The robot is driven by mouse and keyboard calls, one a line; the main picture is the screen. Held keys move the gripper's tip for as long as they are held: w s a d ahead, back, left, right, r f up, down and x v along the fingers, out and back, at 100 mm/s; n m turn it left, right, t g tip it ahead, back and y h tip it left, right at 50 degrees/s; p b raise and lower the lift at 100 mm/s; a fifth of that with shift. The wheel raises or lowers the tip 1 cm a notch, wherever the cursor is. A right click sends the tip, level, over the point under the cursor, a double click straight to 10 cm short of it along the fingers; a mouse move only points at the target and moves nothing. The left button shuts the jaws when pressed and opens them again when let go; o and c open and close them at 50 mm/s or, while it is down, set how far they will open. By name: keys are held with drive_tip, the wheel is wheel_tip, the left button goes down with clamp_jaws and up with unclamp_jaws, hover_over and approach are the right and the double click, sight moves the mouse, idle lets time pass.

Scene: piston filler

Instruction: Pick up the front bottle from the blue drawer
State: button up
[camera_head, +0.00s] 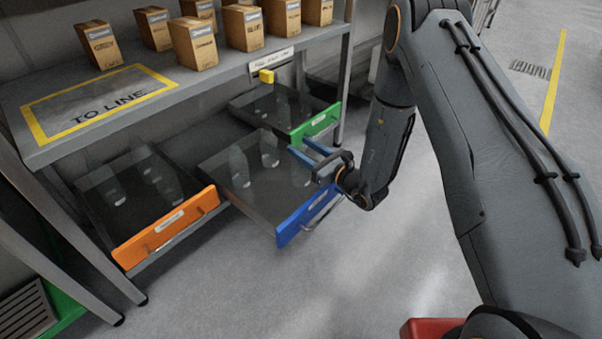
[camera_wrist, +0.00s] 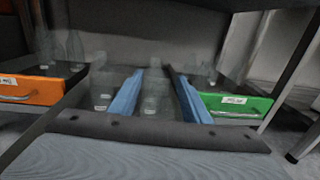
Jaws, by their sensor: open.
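The blue drawer (camera_head: 308,213) is pulled out below the shelf and holds clear, faint bottles. A bottle at its front right (camera_head: 300,174) stands upright just below my gripper's fingers. Two more bottles stand behind it, one at the left (camera_head: 239,168) and one at the back (camera_head: 268,150). My gripper (camera_head: 298,145) is open above the front part of the drawer. In the wrist view, a clear bottle (camera_wrist: 155,97) shows between the blue fingers of my gripper (camera_wrist: 162,68); whether they touch it I cannot tell. Another bottle (camera_wrist: 103,92) is left of the fingers.
An open orange drawer (camera_head: 165,228) with bottles is at the left. An open green drawer (camera_head: 316,123) with bottles is behind, at the right. The shelf (camera_head: 200,75) above carries several cartons (camera_head: 193,44). The floor in front is clear.

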drive_tip(key=shift+b+x, duration=1.5)
drive_tip(key=shift+x, duration=1.15)
drive_tip(key=shift+w+d+r, duration=0.1)
drive_tip(key=shift+w+d, duration=0.05)
drive_tip(key=shift+d, duration=0.05)
clamp_jaws()
